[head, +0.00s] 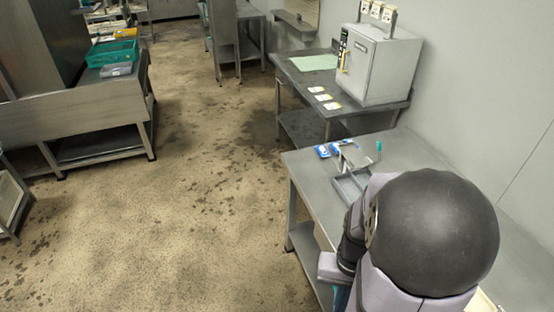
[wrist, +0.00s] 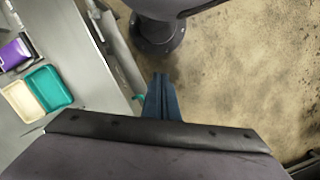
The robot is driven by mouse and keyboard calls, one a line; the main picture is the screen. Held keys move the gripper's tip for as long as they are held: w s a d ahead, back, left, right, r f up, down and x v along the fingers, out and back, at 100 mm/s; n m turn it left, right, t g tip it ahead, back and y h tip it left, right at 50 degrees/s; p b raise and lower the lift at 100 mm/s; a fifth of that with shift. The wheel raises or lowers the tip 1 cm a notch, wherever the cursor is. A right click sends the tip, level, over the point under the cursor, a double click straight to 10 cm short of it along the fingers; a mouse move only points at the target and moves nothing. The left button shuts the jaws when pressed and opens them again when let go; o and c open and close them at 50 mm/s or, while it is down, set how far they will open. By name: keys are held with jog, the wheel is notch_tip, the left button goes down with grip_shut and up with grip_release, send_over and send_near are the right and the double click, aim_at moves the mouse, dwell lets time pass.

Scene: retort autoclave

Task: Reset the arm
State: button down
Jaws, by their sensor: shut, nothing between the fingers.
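My gripper (wrist: 161,80) shows in the wrist view as two blue fingers pressed together, with nothing between them. It is over the speckled floor, to the right of a steel table (wrist: 75,75). In the head view my arm reaches across the near steel table (head: 400,150), with its large dark joint at the lower right. The fingers are mostly hidden there behind the arm, near the table's front edge.
A white autoclave (head: 375,65) stands on the back table beside a green mat (head: 314,62). Blue-and-white packs (head: 323,151) and a grey tray (head: 347,190) are on the near table. The wrist view shows a teal tray (wrist: 48,88), cream tray (wrist: 22,101) and purple box (wrist: 12,54).

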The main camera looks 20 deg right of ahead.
jog(key=w+a+r+n, duration=0.1)
jog(key=w+a+n, duration=0.1)
jog(key=a, duration=0.3)
jog(key=w+a+r+n+t+h, duration=0.1)
jog(key=w+a+r+n, duration=0.1)
jog(key=w+a+n, duration=0.1)
jog(key=shift+w+a+r+n+t, duration=0.2)
jog(key=shift+w+a+n+t, duration=0.15)
jog(key=shift+a+n, duration=0.45)
